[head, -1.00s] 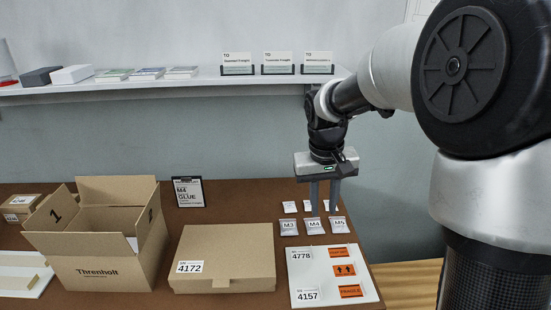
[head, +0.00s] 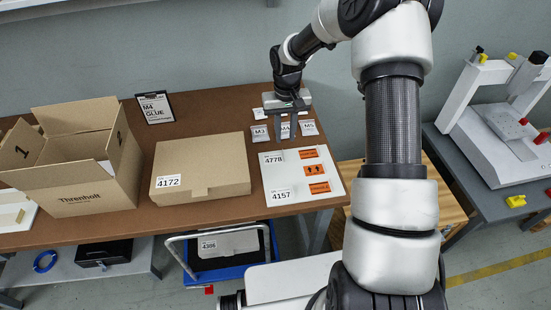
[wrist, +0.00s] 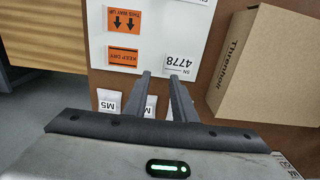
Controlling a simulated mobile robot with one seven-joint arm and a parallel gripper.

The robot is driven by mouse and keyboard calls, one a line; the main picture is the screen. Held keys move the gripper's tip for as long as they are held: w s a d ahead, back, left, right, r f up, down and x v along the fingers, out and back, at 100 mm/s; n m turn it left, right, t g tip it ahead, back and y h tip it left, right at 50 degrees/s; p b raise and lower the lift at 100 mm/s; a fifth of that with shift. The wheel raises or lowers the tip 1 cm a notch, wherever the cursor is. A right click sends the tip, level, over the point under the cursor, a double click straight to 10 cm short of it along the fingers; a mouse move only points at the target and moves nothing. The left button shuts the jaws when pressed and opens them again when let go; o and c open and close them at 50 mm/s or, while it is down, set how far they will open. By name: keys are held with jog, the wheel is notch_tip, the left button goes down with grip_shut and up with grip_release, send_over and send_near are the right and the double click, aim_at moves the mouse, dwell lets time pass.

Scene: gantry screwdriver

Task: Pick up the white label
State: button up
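A white sheet (head: 292,177) lies on the brown table and carries two white labels and several orange ones. The white label 4778 (head: 275,158) is at its far left corner; the white label 4157 (head: 283,194) is at its near left. My gripper (head: 285,136) points down over the row of small bags, just beyond the sheet's far edge. Its two fingers are apart, with nothing held between them. In the wrist view, label 4778 (wrist: 182,64) lies just past the fingertips, to the right.
Small bags M3 (head: 260,134), M4 (head: 285,130) and M5 (head: 309,128) lie under or beside the fingers. A closed carton (head: 215,165) labelled 4172 stands left of the sheet, with an open Threnholt box (head: 85,190) farther left. A blue cart (head: 225,270) stands below the table's front.

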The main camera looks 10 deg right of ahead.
aim_at(283, 156)
jog(key=shift+s+a+f+b, duration=0.1)
jog(key=shift+a+f+b, duration=0.05)
jog(key=shift+f, duration=1.55)
jog(key=shift+a+f+b, duration=0.15)
jog(key=shift+f, duration=1.55)
grip_shut()
